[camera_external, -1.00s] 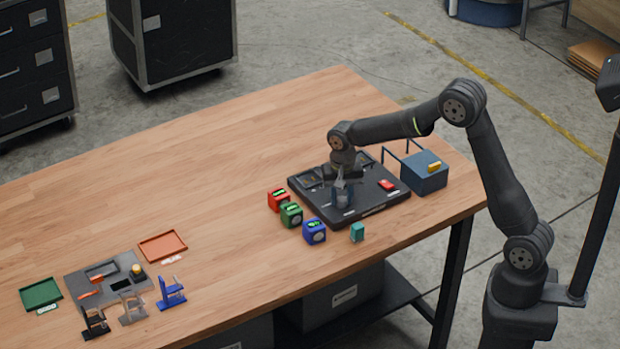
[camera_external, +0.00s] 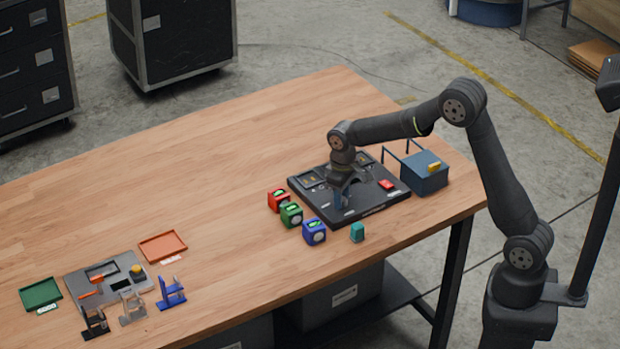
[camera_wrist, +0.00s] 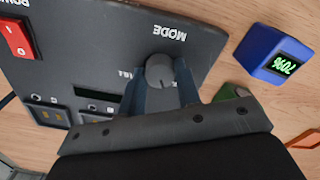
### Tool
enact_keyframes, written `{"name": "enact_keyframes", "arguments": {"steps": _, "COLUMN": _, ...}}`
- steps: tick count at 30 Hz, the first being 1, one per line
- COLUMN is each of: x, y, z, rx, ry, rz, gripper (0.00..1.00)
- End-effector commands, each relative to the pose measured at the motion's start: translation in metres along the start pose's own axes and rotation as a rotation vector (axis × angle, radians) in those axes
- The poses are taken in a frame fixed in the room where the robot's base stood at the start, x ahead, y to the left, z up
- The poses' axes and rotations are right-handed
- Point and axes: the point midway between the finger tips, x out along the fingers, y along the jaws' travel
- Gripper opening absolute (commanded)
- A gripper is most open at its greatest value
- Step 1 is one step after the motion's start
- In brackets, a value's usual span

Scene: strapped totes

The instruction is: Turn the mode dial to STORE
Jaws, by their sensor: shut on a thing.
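The mode dial (camera_wrist: 160,70) is a round grey knob on the black panel (camera_wrist: 90,50), beside the white word MODE, which reads upside down in the wrist view. My gripper (camera_wrist: 162,82) has its two blue-grey fingers on either side of the dial and is shut on it. The small labels around the dial are partly hidden by the fingers, and I cannot read a STORE mark. In the external view my gripper (camera_external: 341,199) points down at the front part of the panel (camera_external: 375,207), and hides the dial.
A red power switch (camera_wrist: 15,38) is on the panel. Red (camera_external: 279,200), green (camera_external: 291,215) and blue (camera_external: 314,231) boxes with displays stand left and in front of the panel, with a teal block (camera_external: 357,232). A blue bin (camera_external: 424,180) stands right. The table's middle is clear.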

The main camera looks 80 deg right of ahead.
Motion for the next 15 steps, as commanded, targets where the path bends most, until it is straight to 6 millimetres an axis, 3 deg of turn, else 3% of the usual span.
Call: {"name": "enact_keyframes", "arguments": {"steps": 15, "x": -0.001, "y": 0.0, "z": -0.0005, "rx": -0.416, "ry": 0.002, "rz": 0.001, "gripper": 0.08}}
